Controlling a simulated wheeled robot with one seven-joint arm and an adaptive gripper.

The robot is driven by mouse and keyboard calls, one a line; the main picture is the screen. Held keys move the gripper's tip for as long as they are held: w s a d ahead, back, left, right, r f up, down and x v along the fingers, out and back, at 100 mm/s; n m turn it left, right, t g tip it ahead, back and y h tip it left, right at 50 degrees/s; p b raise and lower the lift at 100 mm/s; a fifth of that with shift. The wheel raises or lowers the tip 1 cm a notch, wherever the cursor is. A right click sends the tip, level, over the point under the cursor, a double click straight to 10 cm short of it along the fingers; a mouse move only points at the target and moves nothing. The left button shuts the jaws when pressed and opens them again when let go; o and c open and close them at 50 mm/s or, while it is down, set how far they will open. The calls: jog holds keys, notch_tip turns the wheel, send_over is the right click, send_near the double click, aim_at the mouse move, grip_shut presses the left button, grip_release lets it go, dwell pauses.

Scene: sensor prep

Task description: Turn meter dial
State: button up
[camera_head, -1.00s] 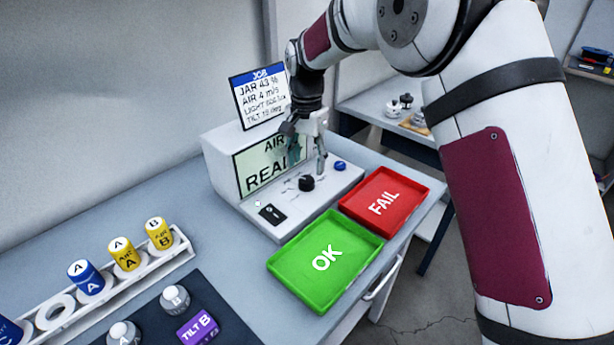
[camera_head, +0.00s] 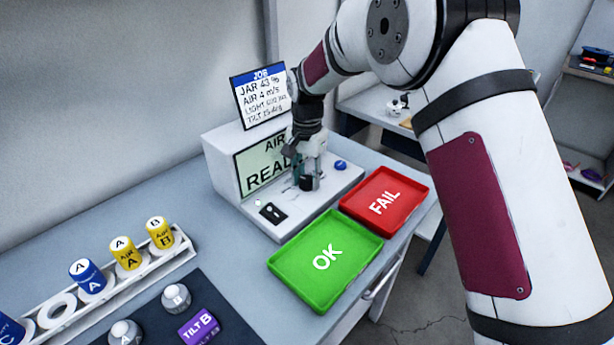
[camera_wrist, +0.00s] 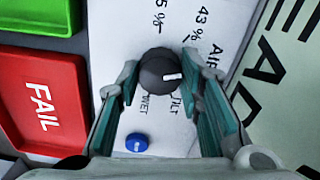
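The meter dial (camera_wrist: 158,72) is a round black knob on the meter's white panel. In the wrist view its white mark points right, between the printed AIR and TILT labels. My gripper (camera_wrist: 161,66) reaches down over the dial with one teal-padded finger on each side. The fingers look apart; whether either touches the knob is unclear. In the head view my gripper (camera_head: 307,180) is at the dial and partly hides it. The meter screen (camera_head: 254,168) shows AIR and part of READ, the rest covered by my gripper.
A green OK tray (camera_head: 345,250) and red FAIL tray (camera_head: 407,199) lie in front. A job sign (camera_head: 262,97) stands on the meter. A sensor rack (camera_head: 110,290) is left.

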aim_at(307, 179)
jog(key=shift+n, duration=0.3)
jog(key=n+b, duration=0.1)
jog(key=n, duration=0.2)
jog(key=shift+n, duration=0.3)
jog(key=shift+n+b, duration=0.65)
jog(key=shift+n, duration=1.15)
jog(key=o, duration=1.2)
jog(key=shift+c, duration=0.2)
notch_tip(307, 179, up, 12)
jog(key=shift+r, duration=0.1)
